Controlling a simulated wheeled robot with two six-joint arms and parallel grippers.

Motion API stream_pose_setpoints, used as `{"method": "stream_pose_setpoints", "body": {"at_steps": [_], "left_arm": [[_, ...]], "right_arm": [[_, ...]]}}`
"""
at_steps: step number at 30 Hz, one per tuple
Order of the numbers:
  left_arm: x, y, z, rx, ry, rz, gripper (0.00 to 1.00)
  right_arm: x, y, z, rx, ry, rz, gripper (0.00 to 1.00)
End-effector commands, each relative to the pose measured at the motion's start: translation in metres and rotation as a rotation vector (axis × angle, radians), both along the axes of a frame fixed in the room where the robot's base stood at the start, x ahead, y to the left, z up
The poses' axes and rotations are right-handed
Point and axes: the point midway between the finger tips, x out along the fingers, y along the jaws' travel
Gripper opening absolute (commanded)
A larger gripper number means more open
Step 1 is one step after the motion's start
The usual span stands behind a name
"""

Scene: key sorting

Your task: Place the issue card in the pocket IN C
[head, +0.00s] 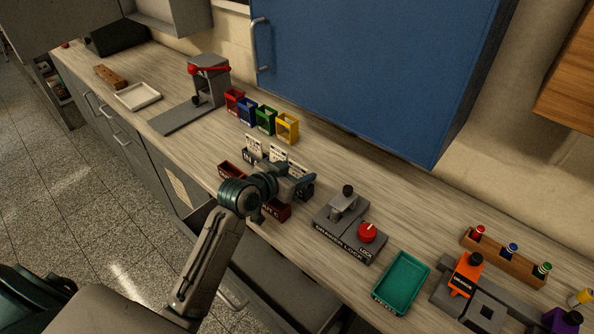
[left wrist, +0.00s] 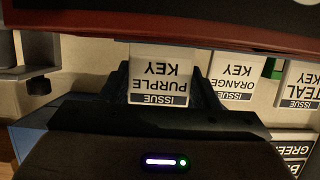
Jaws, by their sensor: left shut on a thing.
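My left gripper (head: 292,186) is over the card holders on the counter. In the left wrist view it (left wrist: 163,88) is shut on a white issue card (left wrist: 160,80) reading PURPLE KEY, which appears upside down there. A dark red pocket bar (left wrist: 250,37) crosses the top of that view, close to the card's edge; I cannot tell whether they touch. In the head view the red pockets (head: 277,210) lie partly under my arm; one label ends in C, and the others are hidden. My right gripper is not in view.
Other white cards (head: 254,144) stand behind the gripper; ORANGE KEY (left wrist: 232,76) and TEAL KEY (left wrist: 300,84) are beside the held card. Red, blue, green and yellow holders (head: 287,128) stand behind. A drawer lock box (head: 350,225) and a green tray (head: 402,283) are to the right.

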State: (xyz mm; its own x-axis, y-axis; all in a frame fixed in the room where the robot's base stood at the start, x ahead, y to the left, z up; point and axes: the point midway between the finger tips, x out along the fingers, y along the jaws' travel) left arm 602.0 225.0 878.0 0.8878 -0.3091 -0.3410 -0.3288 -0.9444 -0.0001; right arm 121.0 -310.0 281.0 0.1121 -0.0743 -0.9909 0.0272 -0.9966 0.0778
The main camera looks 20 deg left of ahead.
Motion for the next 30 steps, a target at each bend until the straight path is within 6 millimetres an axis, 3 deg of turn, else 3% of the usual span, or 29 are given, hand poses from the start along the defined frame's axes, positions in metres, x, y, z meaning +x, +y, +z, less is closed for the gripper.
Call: {"method": "stream_pose_setpoints", "body": {"at_steps": [11,12,13,24,30], "left_arm": [[0.000,0.000,-0.005,0.000,-0.001,0.000,0.34],[0.000,0.000,-0.005,0.000,-0.001,0.000,0.59],[0.000,0.000,-0.004,0.000,-0.001,0.001,0.65],[0.000,0.000,0.000,0.000,-0.002,0.000,0.65],[-0.029,0.010,0.008,0.006,-0.002,-0.001,0.65]], "right_arm": [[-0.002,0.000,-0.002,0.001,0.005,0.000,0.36],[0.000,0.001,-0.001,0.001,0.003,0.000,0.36],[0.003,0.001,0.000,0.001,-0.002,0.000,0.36],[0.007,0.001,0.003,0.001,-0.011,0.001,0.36],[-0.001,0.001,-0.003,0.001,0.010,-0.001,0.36]]}}
